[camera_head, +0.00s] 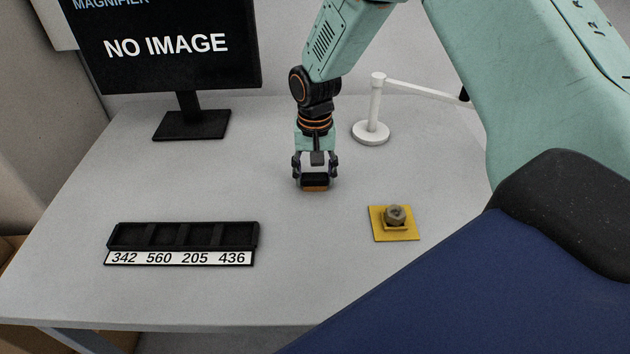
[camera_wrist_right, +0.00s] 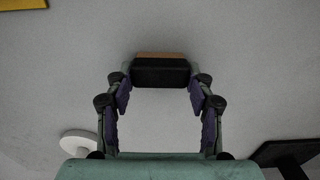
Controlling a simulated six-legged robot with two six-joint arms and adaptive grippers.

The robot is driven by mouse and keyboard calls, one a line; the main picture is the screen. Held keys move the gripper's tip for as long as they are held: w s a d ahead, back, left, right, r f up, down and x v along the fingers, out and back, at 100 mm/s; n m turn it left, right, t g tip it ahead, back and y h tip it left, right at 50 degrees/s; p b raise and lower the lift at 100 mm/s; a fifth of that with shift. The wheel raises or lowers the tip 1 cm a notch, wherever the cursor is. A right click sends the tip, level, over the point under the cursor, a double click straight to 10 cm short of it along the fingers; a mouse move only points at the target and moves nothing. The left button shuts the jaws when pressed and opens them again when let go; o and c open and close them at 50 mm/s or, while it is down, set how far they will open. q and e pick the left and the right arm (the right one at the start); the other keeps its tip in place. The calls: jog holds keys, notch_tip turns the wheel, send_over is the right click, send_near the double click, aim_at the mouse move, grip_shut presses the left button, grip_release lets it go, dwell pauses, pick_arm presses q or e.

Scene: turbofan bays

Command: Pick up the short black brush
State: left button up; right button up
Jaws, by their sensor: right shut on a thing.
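A short black brush (camera_wrist_right: 160,73) with a tan-brown strip along one side is between the fingertips of my right gripper in the right wrist view. My right gripper (camera_wrist_right: 158,82) is shut on it, with one finger at each end. In the head view my right gripper (camera_head: 315,172) points down over the middle of the table. The brush's brown strip (camera_head: 316,188) shows below the fingers there. I cannot tell whether the brush touches the table. My left gripper is not in view.
A black tray (camera_head: 182,236) labelled 342, 560, 205, 436 lies at the front left. A yellow plate (camera_head: 381,229) with a grey knob (camera_head: 396,215) is at the right. A monitor (camera_head: 165,45) and a white post (camera_head: 371,131) stand behind. The table (camera_head: 285,270) is bare between them.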

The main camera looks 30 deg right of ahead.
aim_at(315, 174)
jog(key=shift+f, duration=0.1)
jog(key=shift+c, duration=1.2)
notch_tip(315, 174, up, 9)
jog(key=shift+f+p, duration=0.1)
jog(key=shift+p, duration=0.7)
jog(key=shift+r, duration=0.6)
